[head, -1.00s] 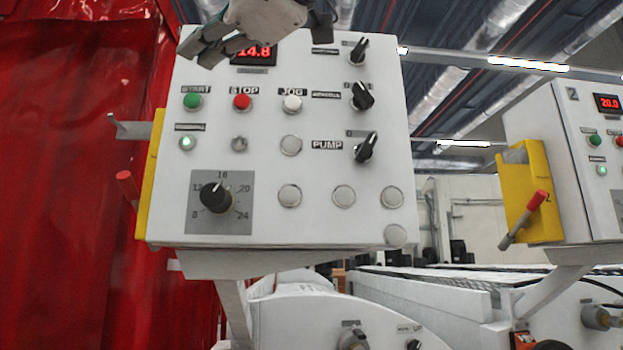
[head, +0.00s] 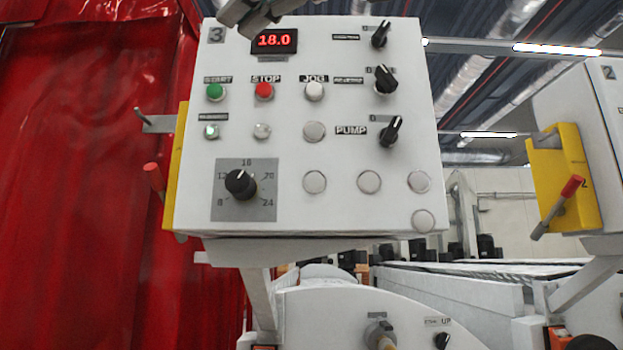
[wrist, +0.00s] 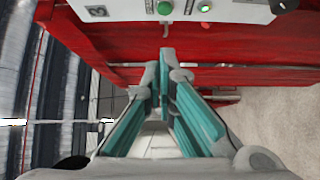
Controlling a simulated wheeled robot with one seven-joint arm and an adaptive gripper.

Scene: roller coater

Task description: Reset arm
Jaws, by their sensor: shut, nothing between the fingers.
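My gripper (wrist: 160,75) is shut and empty in the wrist view, its teal fingers meeting in front of the red curtain. The white control panel marked 3 (wrist: 222,8) is beyond the fingers, at the top edge of that view. In the head view a part of my gripper (head: 258,14) shows at the top edge, in front of the upper left of the same control panel (head: 330,225). The rest of the arm is out of frame there. The panel's red display (head: 274,41) reads 18.0, and its black dial (head: 240,184) points up and slightly left.
A red curtain (head: 80,180) hangs on the left. A second panel (head: 590,110) with a yellow bracket (head: 565,180) and red-tipped lever stands at the right. White machine housing (head: 345,310) lies below. A red-tipped lever (head: 153,178) sticks out left of the near panel.

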